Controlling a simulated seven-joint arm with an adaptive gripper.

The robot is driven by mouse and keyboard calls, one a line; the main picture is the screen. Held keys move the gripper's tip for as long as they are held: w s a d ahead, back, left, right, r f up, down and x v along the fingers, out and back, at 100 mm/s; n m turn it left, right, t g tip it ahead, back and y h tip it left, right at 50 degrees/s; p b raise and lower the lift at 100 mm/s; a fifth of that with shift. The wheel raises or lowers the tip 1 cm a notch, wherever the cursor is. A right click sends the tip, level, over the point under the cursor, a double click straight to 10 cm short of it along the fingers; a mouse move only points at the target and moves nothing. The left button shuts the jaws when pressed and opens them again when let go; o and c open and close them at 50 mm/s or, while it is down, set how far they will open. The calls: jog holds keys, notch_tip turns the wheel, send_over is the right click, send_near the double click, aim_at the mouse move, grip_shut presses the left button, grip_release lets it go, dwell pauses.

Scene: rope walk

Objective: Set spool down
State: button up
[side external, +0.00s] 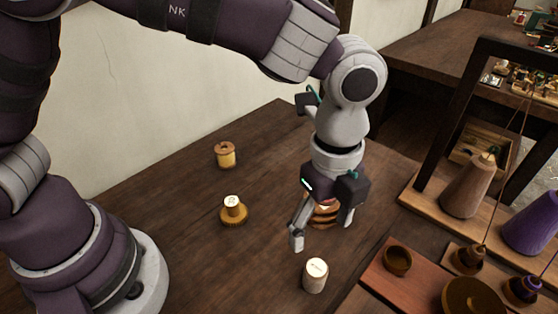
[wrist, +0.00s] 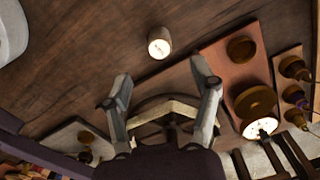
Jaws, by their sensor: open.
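My gripper (side external: 321,234) is open, its two fingers apart and pointing down over the dark table. In the wrist view the open fingers (wrist: 161,82) show bare wood between their tips. A spool with yellow thread (side external: 225,156) stands upright at the back of the table. A wooden spool with a pale top and wide base (side external: 234,211) stands left of my gripper. A pale cylinder with a marked top (side external: 315,275) stands in front of it and also shows in the wrist view (wrist: 159,47). A ringed wooden piece (side external: 324,214) shows behind the fingers, partly hidden; I cannot tell whether they touch it.
A reddish board (side external: 377,280) with a small round cup (side external: 397,261) lies at the right. Beyond it stand a tan thread cone (side external: 466,187) and a purple cone (side external: 533,222) beside a dark wooden frame (side external: 454,120). The table's left middle is mostly clear.

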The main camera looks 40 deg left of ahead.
jog(key=a+r+n+t+h, duration=0.1)
jog(key=a+r+n+t, duration=0.2)
jog(key=a+r+n, duration=0.6)
jog(key=a+n, duration=0.2)
jog(key=a, duration=0.1)
jog(key=shift+s+a+n, duration=0.3)
jog(key=shift+s+n, duration=0.05)
jog(key=shift+n, duration=0.05)
jog(key=shift+o, duration=0.6)
jog(key=s+a+n+t+y, duration=0.1)
jog(key=s+a+n, duration=0.4)
jog(key=n, duration=0.5)
jog(key=shift+s+a+r+t, duration=0.25)
jog(key=shift+a+t, duration=0.55)
jog(key=shift+a, duration=0.4)
jog(key=shift+w, duration=0.1)
